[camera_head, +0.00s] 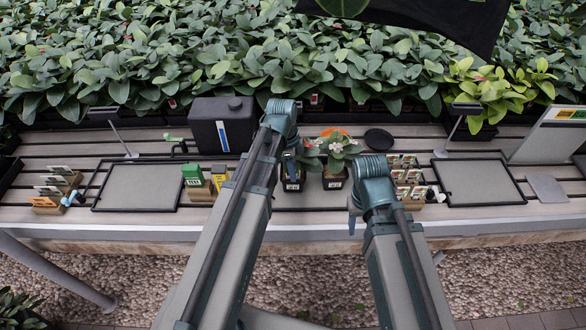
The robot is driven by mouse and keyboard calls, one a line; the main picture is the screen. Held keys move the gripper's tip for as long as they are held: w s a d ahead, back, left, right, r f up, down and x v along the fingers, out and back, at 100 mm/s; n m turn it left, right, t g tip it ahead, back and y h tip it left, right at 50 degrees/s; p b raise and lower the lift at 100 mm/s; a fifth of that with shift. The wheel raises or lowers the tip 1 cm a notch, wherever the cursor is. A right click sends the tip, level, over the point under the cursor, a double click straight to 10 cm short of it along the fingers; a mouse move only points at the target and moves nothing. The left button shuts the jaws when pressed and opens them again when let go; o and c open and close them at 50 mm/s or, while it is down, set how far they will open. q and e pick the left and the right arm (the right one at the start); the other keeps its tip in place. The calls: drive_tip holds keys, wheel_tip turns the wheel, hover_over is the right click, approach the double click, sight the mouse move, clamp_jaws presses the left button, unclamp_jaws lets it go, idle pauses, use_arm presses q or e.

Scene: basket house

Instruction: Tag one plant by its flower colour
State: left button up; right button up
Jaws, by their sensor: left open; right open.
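Two dark pots with pale labels stand side by side at the middle of the bench. The right potted plant (335,149) has green leaves and pale pink-white flowers. The left pot (292,185) is partly covered by my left arm, so its plant's flowers are unclear. My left gripper (293,160) points down above or beside the left pot, mostly hidden by its wrist. My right gripper (352,222) hangs at the bench's front edge, right of the flowering plant, mostly hidden too. Both look empty. A rack of tags (408,175) with small red pictures stands right of my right wrist.
A black can (222,123) and a black disc (379,139) stand behind. Grey trays at left (138,187) and right (478,182) are empty.

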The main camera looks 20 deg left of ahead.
use_arm(q)
wheel_tip(320, 180, up, 13)
drive_tip(key=a+p, duration=0.1)
drive_tip(key=p, duration=1.2)
drive_tip(key=shift+s+a+r, duration=0.15)
drive_tip(key=shift+s+a, duration=0.05)
drive_tip(key=shift+a, duration=0.1)
drive_tip(key=s+d+n+y, duration=0.2)
drive_tip(key=s+d+n, duration=0.9)
drive_tip(key=s, duration=0.3)
drive_tip(key=shift+d+n+g+y, duration=0.3)
drive_tip(key=shift+d, duration=0.25)
